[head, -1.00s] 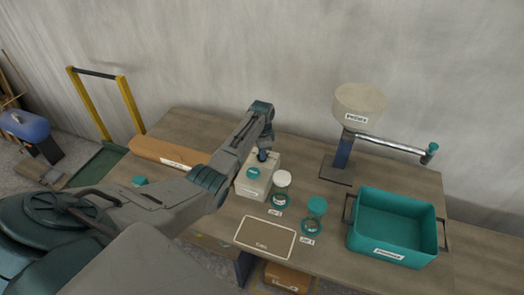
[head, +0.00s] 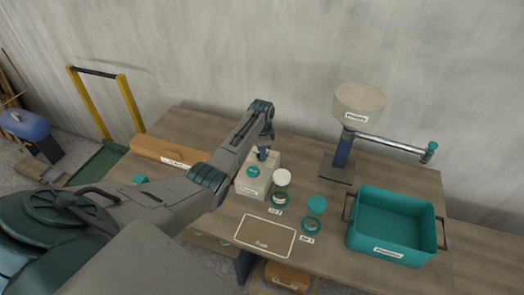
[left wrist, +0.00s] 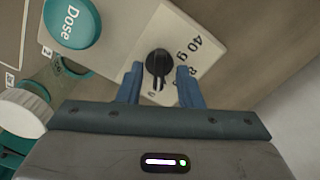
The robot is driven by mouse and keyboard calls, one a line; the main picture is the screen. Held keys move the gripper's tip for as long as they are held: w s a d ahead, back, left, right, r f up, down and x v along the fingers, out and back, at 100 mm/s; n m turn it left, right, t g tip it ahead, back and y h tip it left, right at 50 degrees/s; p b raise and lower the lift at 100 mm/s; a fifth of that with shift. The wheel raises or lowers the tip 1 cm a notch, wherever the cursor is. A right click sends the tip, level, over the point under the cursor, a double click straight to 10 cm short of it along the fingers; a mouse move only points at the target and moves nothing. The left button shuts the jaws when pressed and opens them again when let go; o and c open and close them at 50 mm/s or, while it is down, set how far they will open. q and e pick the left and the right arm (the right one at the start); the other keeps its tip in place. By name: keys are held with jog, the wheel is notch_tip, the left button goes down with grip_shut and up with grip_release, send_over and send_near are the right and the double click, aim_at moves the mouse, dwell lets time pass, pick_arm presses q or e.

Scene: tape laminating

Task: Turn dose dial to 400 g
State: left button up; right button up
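The cream dosing box (head: 248,187) stands on the bench in the head view, with a round teal "Dose" button on it, seen large in the left wrist view (left wrist: 71,22). A black dose dial (left wrist: 158,66) sits on the box's top face. Printed marks beside it include "40 g"; other marks are partly hidden, so I cannot tell the exact setting. My left gripper (left wrist: 160,72) is open, its blue fingers on either side of the dial, with gaps visible. In the head view my left gripper (head: 265,148) is over the box top. My right gripper is out of view.
A white-lidded jar (head: 282,178) and a teal-lidded jar (head: 317,204) stand right of the box. A marked pad (head: 265,235) lies in front. A teal crate (head: 391,219) is at right; a press-like stand with a long lever (head: 390,144) stands behind.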

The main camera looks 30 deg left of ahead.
pick_arm(q)
notch_tip(320, 180, up, 11)
jog(key=b, duration=0.2)
jog(key=shift+b, duration=0.3)
jog(key=shift+s+f, duration=0.1)
jog(key=shift+f, duration=0.1)
dwell(0.4)
